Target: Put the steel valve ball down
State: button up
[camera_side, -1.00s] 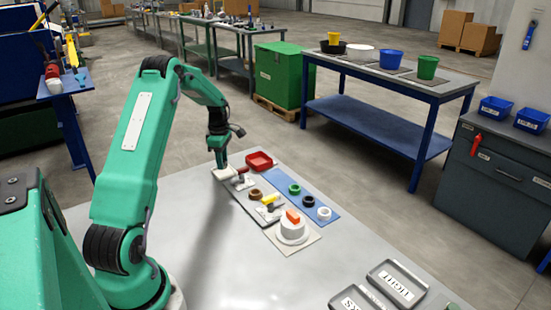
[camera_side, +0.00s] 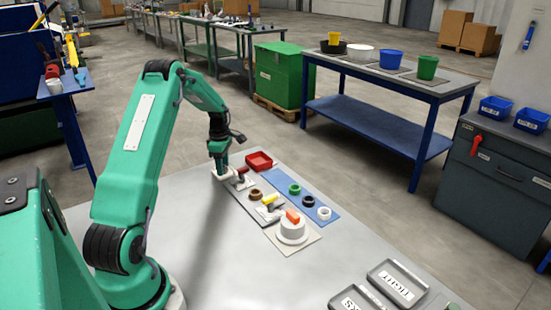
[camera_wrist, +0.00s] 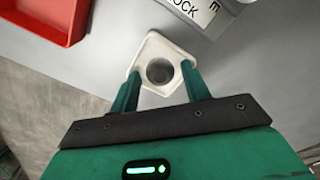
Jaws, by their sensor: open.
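A round grey thing, which looks like the steel valve ball (camera_wrist: 159,71), sits in the middle of a white angular holder (camera_wrist: 150,48) in the wrist view. My gripper (camera_wrist: 160,75) is open, with one green finger on each side of the ball, over the holder. I cannot tell whether the fingers touch the ball. In the side view my gripper (camera_side: 219,169) is low at the table's far left edge, over the white holder (camera_side: 225,175). The ball is hidden there.
A red tray (camera_side: 259,161) stands just behind the holder. A white plate with lettering (camera_wrist: 193,8) lies close by in the wrist view. Rings lie on a blue mat (camera_side: 271,181), near a white round block (camera_side: 292,232). The table's front middle is clear.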

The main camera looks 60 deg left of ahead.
aim_at(224, 167)
jog(key=shift+r, duration=0.15)
notch_tip(224, 167, up, 12)
dwell(0.6)
dwell(0.3)
jog(key=s+d+r+m+t, duration=0.1)
jog(key=d+r+m, duration=0.3)
jog(key=d, duration=0.4)
jog(key=d+r+m+t+y, duration=0.1)
jog(key=d+r+m, duration=0.3)
jog(key=d, duration=0.3)
jog(key=s+d+r+m+t, duration=0.1)
jog(key=d+r+m, duration=0.4)
jog(key=d, duration=0.3)
jog(key=s+d+f+m+t+h, duration=0.1)
jog(key=s+d+m+t, duration=0.1)
jog(key=s+d+m, duration=1.2)
jog(key=shift+d+f+t, duration=0.3)
jog(key=shift+d+f, duration=0.1)
jog(key=shift+d, duration=0.85)
